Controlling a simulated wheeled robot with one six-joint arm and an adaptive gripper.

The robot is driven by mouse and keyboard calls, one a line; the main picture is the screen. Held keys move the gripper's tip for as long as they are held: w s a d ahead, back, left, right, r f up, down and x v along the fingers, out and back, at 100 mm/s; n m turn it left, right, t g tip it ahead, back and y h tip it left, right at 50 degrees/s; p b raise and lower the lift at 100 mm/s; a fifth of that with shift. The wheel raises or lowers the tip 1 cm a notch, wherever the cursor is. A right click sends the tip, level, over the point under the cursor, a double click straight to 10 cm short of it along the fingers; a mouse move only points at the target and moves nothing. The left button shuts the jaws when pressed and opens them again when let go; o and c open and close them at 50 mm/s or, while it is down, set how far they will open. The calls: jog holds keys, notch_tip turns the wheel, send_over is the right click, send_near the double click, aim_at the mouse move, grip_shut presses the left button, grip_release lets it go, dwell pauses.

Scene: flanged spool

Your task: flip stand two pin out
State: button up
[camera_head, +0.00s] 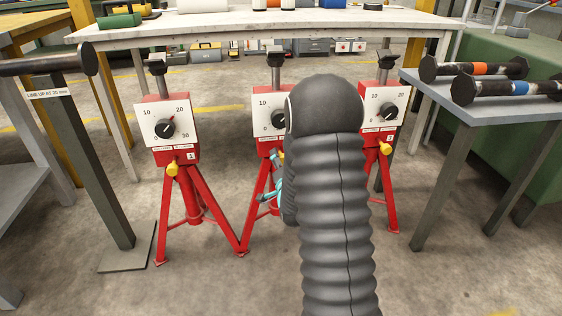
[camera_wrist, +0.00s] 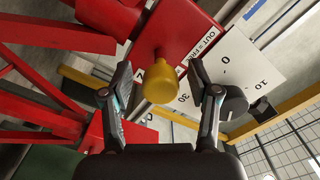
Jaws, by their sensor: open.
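Stand two is the middle red stand (camera_head: 262,98). Its white dial plate shows at the left of my dark arm, which hides much of the stand. In the wrist view, its yellow pin knob (camera_wrist: 160,82) sticks out from the red housing (camera_wrist: 178,32), beside a label reading "OUT = FREE" in part. My gripper (camera_wrist: 159,68) is open, with one finger on each side of the knob and a visible gap at both. In the head view my gripper (camera_head: 273,186) shows only partly, low at the front of stand two. The dial plate (camera_wrist: 250,68) and black dial knob are right of the fingers.
Stand one (camera_head: 178,135) is at the left and stand three (camera_head: 382,115) at the right, both with yellow knobs. A grey table (camera_head: 440,95) at the right holds two dark spools. A post with a black roller (camera_head: 85,150) stands at the left. A white bench (camera_head: 250,25) is behind.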

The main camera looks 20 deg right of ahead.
jog(key=v, duration=0.7)
jog(key=shift+s, duration=0.3)
jog(key=shift+a, duration=0.1)
jog(key=s+f+n+g+y, duration=0.1)
jog(key=s+f+n+g, duration=0.15)
jog(key=f, duration=0.35)
jog(key=s+f+n+g+y, duration=0.1)
jog(key=f+g, duration=0.3)
jog(key=f, duration=0.1)
jog(key=s+a+n+g+y+p, duration=0.1)
jog(key=s+a+n+g, duration=0.35)
jog(key=s, duration=0.25)
jog(key=s+a+r+n+p, duration=0.2)
jog(key=s+a+r, duration=0.2)
jog(key=r, duration=0.6)
jog(key=s+a+r+n+y+p, duration=0.1)
jog(key=s+a+r+n+p, duration=0.1)
jog(key=s+r, duration=0.6)
jog(key=s+a+r+n+y+p, duration=0.1)
jog(key=s+a+r, duration=0.4)
jog(key=r, duration=0.8)
jog(key=shift+s+a+r+n+g+p, duration=0.3)
jog(key=shift+s+r+n+g+p, duration=0.15)
jog(key=shift+s+p, duration=0.55)
